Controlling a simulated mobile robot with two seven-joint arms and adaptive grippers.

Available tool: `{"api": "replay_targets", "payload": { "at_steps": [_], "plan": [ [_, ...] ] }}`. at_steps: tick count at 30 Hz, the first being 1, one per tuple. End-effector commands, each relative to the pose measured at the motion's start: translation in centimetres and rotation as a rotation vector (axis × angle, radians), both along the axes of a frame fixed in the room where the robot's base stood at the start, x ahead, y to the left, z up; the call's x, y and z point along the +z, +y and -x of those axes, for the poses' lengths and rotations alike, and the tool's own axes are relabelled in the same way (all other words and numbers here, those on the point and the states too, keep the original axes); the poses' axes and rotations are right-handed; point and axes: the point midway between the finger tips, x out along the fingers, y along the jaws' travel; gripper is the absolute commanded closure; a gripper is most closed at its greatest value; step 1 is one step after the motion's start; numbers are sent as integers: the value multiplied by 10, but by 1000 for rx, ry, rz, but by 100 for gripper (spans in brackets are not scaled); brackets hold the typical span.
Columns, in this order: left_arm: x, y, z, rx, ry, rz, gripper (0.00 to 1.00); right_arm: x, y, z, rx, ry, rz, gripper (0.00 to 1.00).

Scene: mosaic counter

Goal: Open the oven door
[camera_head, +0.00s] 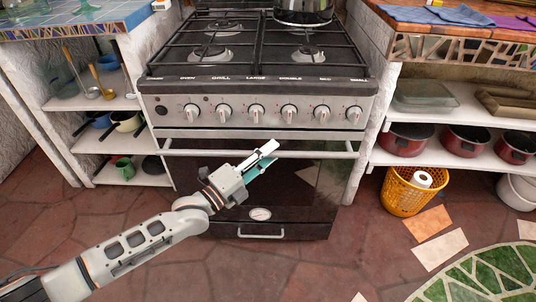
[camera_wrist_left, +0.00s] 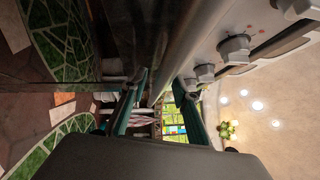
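The oven (camera_head: 256,105) is a steel stove with a dark front door (camera_head: 300,190), which looks shut. A horizontal bar handle (camera_head: 325,154) runs along the top of the door, below the knobs. My left gripper (camera_head: 267,156) is in front of the handle's middle and covers part of it. In the left wrist view its two teal-lined fingers (camera_wrist_left: 158,104) stand apart, and the handle bar (camera_wrist_left: 190,50) shows running down between them. I cannot tell whether a finger touches the bar. My right gripper is not in view.
Control knobs (camera_head: 256,114) sit just above the handle. A lower drawer (camera_head: 262,231) is under the door. Shelves with pots (camera_head: 464,140) stand at the right, and a yellow basket (camera_head: 403,193) is on the floor. The tiled floor before the oven is mostly clear.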

Motion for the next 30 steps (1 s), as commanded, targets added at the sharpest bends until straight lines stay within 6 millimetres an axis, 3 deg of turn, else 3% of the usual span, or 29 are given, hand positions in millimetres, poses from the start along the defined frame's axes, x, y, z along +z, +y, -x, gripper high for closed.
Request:
{"api": "replay_targets", "payload": {
  "at_steps": [3,7,14,20,26,30],
  "plan": [
    [1,0,0,0,0,0,70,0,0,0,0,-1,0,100],
    [0,0,0,0,-1,1,100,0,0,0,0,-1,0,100],
    [0,0,1,0,-1,1,100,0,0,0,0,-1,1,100],
    [-3,0,14,-1,-25,3,100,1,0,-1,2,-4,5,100],
    [-11,0,46,0,-98,3,100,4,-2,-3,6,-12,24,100],
    [-19,1,78,0,-121,2,100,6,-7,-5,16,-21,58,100]
  ]
}}
